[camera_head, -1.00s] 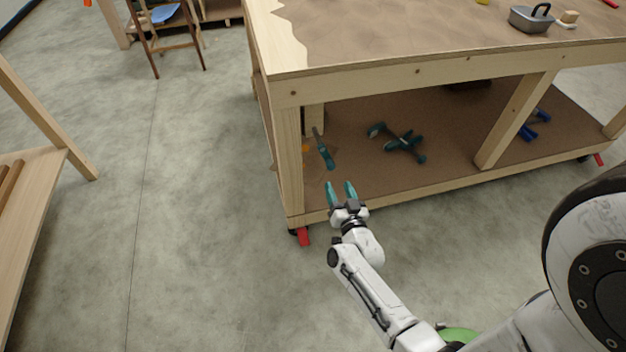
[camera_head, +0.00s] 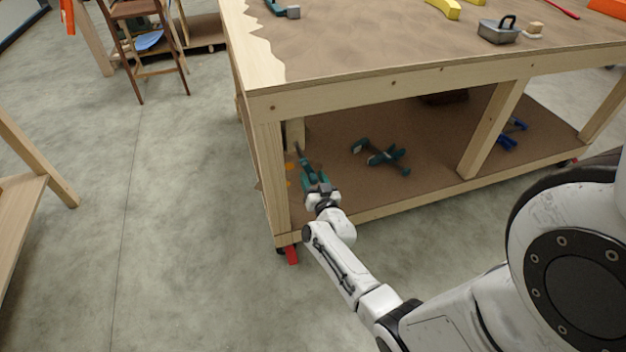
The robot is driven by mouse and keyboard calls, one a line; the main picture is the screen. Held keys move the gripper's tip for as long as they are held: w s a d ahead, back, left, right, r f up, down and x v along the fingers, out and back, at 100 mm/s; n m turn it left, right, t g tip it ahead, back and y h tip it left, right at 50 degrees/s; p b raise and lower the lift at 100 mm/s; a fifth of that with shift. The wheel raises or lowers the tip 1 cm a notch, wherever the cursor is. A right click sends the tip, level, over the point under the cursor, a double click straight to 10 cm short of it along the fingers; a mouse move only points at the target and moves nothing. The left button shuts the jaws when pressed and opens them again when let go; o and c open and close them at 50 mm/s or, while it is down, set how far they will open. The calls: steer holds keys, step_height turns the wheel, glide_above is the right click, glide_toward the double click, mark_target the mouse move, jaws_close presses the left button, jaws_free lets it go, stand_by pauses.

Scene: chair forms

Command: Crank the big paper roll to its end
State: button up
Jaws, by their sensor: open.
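The big paper roll and its crank do not show in this view. My gripper (camera_head: 315,178) has teal fingers and is at the left end of the workbench's lower shelf. It is open, with nothing visibly held. Just beyond the fingers, a dark-tipped teal tool (camera_head: 303,158) on the shelf is partly hidden. I cannot tell whether the fingers touch it.
The wooden workbench (camera_head: 400,80) has a front leg (camera_head: 272,180) close left of my gripper. Teal clamps (camera_head: 385,157) lie on its shelf. Open concrete floor (camera_head: 165,190) lies left.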

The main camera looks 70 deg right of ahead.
steer(key=shift+w+d, duration=0.15)
steer(key=shift+d, duration=0.05)
steer(key=c, duration=0.9)
steer(key=shift+w+a+f+m, duration=0.1)
steer(key=shift+w+a+m, duration=0.05)
steer(key=shift+m, duration=0.45)
steer(key=shift+w+a+f+m, duration=0.1)
steer(key=shift+w+a+m, duration=0.05)
steer(key=shift+m, duration=0.45)
steer(key=shift+c, duration=0.2)
steer(key=o, duration=0.9)
steer(key=shift+o, duration=0.2)
